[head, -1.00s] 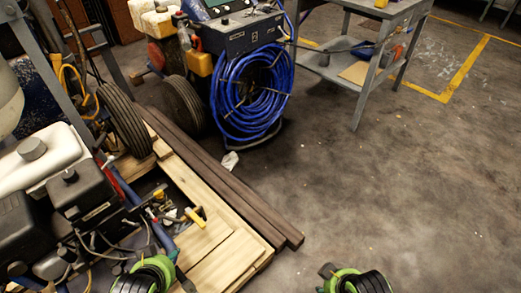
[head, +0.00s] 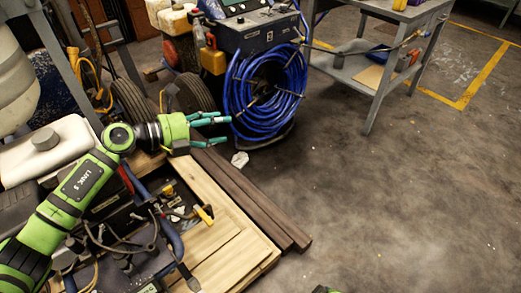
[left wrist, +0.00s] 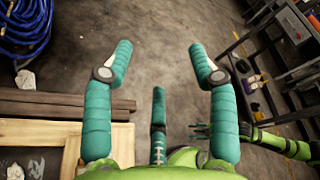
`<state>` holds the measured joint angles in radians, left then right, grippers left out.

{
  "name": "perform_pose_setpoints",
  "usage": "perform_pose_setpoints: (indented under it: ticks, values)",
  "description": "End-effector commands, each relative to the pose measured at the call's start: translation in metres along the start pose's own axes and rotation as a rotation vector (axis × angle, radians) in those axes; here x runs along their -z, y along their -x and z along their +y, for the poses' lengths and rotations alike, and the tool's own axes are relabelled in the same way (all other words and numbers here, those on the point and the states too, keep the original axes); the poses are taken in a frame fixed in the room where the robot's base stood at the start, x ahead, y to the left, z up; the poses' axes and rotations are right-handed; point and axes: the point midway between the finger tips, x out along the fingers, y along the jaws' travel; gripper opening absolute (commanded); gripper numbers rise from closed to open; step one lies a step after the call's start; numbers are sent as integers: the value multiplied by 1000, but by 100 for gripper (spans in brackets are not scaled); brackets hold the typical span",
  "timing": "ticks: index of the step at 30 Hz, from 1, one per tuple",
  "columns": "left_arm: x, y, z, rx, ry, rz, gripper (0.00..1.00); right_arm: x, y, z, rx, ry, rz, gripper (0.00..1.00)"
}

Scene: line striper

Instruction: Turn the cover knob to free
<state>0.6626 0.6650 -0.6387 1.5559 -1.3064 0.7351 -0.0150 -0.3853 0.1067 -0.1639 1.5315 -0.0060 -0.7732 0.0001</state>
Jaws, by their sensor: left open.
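I cannot make out the cover knob for certain in either view. My left arm crosses the engine and dark boxes of the line striper at the left of the head view and hides part of them. My left gripper (head: 224,130) is open and empty, its teal fingers spread, pointing right in front of the blue hose coil. In the left wrist view its fingers (left wrist: 160,62) are apart with bare floor between them. My right gripper (left wrist: 202,131) shows small at the right of that view, partly behind a left finger; its opening is unclear.
A white tank with a grey cap (head: 43,138) is behind my left arm. A blue hose coil (head: 265,92) hangs on a machine. Wooden planks (head: 225,245) and dark beams (head: 262,208) lie on the floor. A grey workbench (head: 375,50) stands back right. Open floor lies right.

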Motion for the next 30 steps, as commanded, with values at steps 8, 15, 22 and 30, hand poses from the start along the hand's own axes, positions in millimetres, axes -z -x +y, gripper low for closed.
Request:
perform_pose_setpoints:
  ticks: [8,15,22,30]
  values:
    - [-40,180,122,-716,-167,530,58,-40,-46,0,1,13,12,41]
    - [-55,316,129,-1058,1,717,58,-59,-62,0,1,19,22,41]
    - [-43,334,141,-1108,47,751,58,-62,-64,-1,2,18,18,41]
    - [-20,324,172,-1104,44,750,58,-63,-63,-2,3,14,-2,41]
